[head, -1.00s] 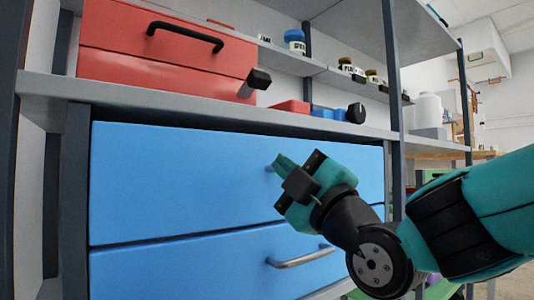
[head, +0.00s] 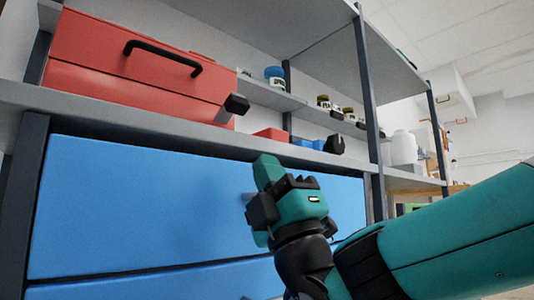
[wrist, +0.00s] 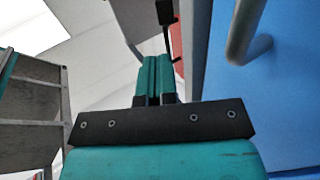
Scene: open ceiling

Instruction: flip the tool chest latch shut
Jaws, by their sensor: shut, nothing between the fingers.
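The red tool chest (head: 130,85) stands on the grey shelf at the upper left of the head view. Its black latch (head: 237,104) sticks out from the right end of its front. In the wrist view a strip of red chest (wrist: 177,45) shows beside the fingertips, with a dark bar that looks like the latch (wrist: 164,12) beyond them. My gripper (head: 265,166) is below and right of the latch, in front of the blue drawers, fingers pointing up. Its fingers (wrist: 157,70) are together and empty, apart from the latch.
The grey shelf edge (head: 190,136) runs above the gripper. Blue drawers (head: 140,205) are behind it; a metal drawer handle (wrist: 246,30) is close on the right in the wrist view. A red box (head: 272,135) and a black round item (head: 334,145) sit on the shelf right of the chest.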

